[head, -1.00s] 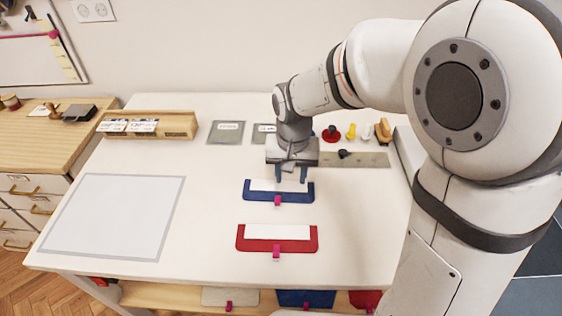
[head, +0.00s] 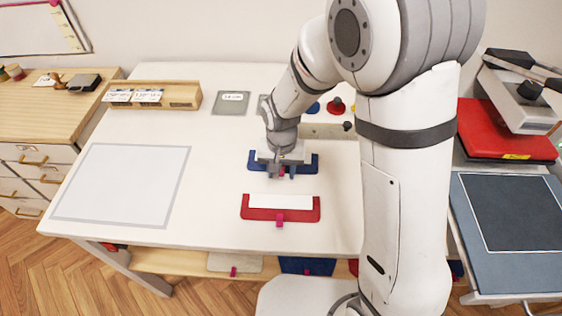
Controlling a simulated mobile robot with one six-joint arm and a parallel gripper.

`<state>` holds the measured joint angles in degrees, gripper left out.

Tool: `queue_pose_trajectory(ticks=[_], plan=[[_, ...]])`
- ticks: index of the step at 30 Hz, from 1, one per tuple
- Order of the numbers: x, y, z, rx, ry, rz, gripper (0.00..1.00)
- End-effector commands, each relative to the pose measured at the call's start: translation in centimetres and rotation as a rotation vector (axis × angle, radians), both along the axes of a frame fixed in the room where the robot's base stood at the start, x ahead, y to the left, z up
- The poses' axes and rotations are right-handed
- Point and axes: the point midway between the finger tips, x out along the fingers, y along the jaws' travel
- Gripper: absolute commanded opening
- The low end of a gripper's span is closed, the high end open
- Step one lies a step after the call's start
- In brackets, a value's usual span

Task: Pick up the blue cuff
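The blue cuff (head: 312,161) lies on the white table, a dark blue strip with a white panel and a small pink tab (head: 281,172) at its front edge. My gripper (head: 281,174) is over the middle of it, pointing down, and hides much of the cuff. Its two fingers stand apart, one on each side of the pink tab, with a gap showing. I cannot tell whether the fingertips touch the cuff or the table.
A red cuff (head: 258,213) with a white panel and pink tab lies just in front. A grey-bordered white sheet (head: 123,185) is at left. A wooden tray (head: 181,95) and grey card (head: 231,103) are behind.

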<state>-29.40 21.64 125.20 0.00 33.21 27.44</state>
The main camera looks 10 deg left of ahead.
Motion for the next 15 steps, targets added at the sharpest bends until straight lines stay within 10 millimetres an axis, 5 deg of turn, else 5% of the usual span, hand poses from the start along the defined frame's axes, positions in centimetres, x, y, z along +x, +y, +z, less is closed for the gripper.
queue_pose_trajectory(ticks=[4, 15], plan=[[0.02, -0.02, 0.03, 0.0, -0.001, 0.0, 0.38], [0.05, -0.05, 0.07, 0.0, -0.001, -0.001, 0.08]])
